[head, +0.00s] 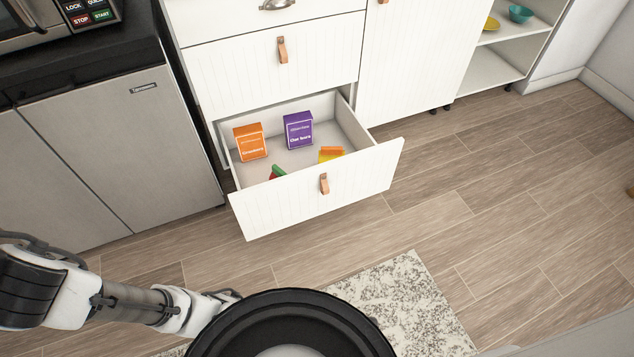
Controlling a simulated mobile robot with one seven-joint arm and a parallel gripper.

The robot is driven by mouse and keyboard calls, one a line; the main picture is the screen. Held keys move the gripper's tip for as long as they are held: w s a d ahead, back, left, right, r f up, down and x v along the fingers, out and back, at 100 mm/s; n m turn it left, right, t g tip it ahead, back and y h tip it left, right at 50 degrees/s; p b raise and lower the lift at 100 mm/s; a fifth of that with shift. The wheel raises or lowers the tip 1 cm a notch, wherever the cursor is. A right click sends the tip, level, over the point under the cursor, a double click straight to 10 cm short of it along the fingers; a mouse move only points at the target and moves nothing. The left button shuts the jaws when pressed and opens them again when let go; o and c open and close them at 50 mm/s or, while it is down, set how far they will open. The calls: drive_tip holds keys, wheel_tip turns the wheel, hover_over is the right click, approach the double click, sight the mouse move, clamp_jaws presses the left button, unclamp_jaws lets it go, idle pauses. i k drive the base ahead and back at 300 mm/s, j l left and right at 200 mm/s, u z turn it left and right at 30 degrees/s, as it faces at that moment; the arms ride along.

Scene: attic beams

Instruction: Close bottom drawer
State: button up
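The bottom drawer (318,196) of the white cabinet is pulled out, with its ribbed white front towards me and a tan leather pull (323,184) on it. Inside it are an orange box (251,142), a purple box (298,130), a yellow and orange item (330,154) and a small red and green item (278,172) partly hidden by the front. My arm shows at the lower left, apart from the drawer. My gripper is not visible; the arm passes out of sight behind a black round part of my body.
The drawer above (280,67) is shut. A grey appliance (107,155) stands left of the drawer, with a microwave (45,20) on top. An open shelf (497,68) is at the upper right. A speckled rug (400,300) lies in front. The wood floor (500,190) on the right is clear.

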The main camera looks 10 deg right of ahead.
sight(262, 206)
drive_tip(key=k+j+z, duration=0.15)
drive_tip(key=j+z, duration=0.15)
drive_tip(key=k+j+z, duration=0.3)
drive_tip(key=i+z, duration=0.25)
drive_tip(key=i, duration=0.5)
